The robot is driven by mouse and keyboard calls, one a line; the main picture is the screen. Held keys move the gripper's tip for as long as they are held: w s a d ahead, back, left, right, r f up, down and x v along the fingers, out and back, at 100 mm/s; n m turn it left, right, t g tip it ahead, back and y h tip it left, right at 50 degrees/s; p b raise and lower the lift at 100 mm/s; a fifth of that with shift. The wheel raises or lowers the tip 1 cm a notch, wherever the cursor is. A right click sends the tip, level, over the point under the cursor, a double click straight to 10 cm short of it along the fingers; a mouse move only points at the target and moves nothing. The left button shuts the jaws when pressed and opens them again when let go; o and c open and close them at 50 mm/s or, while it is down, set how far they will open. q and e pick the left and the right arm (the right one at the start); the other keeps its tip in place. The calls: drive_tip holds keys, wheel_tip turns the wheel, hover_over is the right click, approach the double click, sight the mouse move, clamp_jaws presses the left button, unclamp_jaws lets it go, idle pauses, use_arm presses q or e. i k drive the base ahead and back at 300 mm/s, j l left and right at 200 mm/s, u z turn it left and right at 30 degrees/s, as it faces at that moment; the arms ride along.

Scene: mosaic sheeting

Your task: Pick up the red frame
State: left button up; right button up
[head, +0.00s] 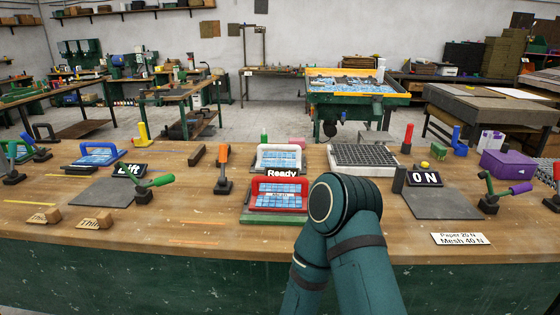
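The red frame (280,180) stands near the front middle of the wooden bench, around a sheet of blue tiles. It rests on a green base (272,218) just behind the bench's front edge. A "Ready" sign (282,173) shows right at its top edge. A teal arm link of mine rises from the bottom of the view, just right of the red frame, and hides part of the bench there. Neither of my grippers shows in the head view.
A white frame (280,147) with blue tiles stands behind the red one. A white grid tray (362,157) is behind to the right. A blue frame (97,151) lies at the left. Bare wood lies left of the red frame.

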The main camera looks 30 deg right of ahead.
sight(275, 194)
drive_tip(key=i+l, duration=0.1)
drive_tip(key=i, duration=0.25)
drive_tip(key=i+z, duration=0.15)
drive_tip(key=z, duration=0.9)
